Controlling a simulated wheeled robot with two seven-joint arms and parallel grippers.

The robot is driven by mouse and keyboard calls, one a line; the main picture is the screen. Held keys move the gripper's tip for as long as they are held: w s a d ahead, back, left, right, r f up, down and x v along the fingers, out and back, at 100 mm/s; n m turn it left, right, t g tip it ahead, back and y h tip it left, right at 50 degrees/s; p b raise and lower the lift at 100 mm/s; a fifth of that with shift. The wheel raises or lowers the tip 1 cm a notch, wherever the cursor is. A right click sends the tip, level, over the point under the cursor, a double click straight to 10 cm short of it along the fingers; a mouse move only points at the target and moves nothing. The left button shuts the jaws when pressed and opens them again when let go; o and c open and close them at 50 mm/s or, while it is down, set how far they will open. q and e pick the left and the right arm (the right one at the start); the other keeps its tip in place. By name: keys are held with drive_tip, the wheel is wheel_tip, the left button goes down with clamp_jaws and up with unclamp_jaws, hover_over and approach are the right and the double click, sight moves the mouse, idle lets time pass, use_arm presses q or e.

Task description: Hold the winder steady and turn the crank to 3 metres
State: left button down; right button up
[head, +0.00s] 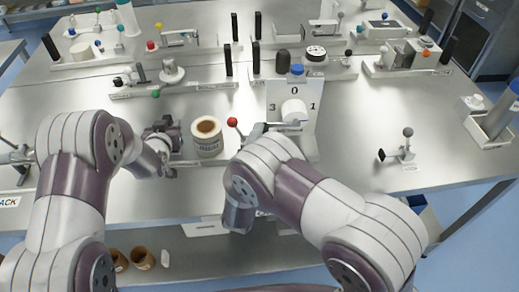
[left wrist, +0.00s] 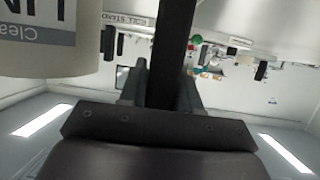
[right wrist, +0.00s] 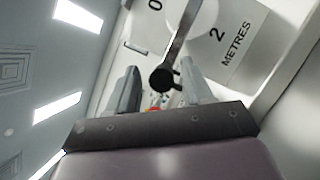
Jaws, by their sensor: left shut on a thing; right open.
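The winder's dial plate (head: 310,122) stands upright right of centre in the head view, with 0, 1 and 3 readable around a white hub (head: 294,110). The right wrist view shows its 2 METRES mark (right wrist: 225,42). The crank arm (right wrist: 187,38) reaches out between the 0 and 2 marks, its black grip (right wrist: 163,79) between the open fingers of my right gripper (right wrist: 160,92); contact is unclear. My left gripper (head: 170,150) is shut on a black upright bar (left wrist: 172,55), beside the paper roll (head: 207,137).
A red ball knob (head: 232,122) stands just left of the dial. Several fixtures with black posts line the back of the steel table (head: 360,170). A small grey-knobbed fixture (head: 405,148) stands at right. The table between it and the dial is clear.

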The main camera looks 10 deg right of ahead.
use_arm(q)
drive_tip(key=shift+s+f, duration=0.25)
drive_tip(key=shift+f, duration=0.3)
use_arm(e)
drive_tip(key=v, duration=1.1)
drive_tip(key=shift+s, duration=0.15)
use_arm(q)
drive_tip(key=shift+w+r, duration=0.2)
drive_tip(key=shift+r, duration=0.1)
use_arm(e)
drive_tip(key=shift+d+r, duration=0.15)
drive_tip(key=shift+r, duration=0.05)
use_arm(q)
drive_tip(key=c, duration=0.7)
unclamp_jaws()
drive_tip(key=shift+w, duration=0.1)
drive_tip(key=shift+w+r, duration=0.15)
drive_tip(key=shift+r, duration=0.05)
use_arm(e)
drive_tip(key=shift+w, duration=0.35)
use_arm(q)
drive_tip(key=v, duration=1.2)
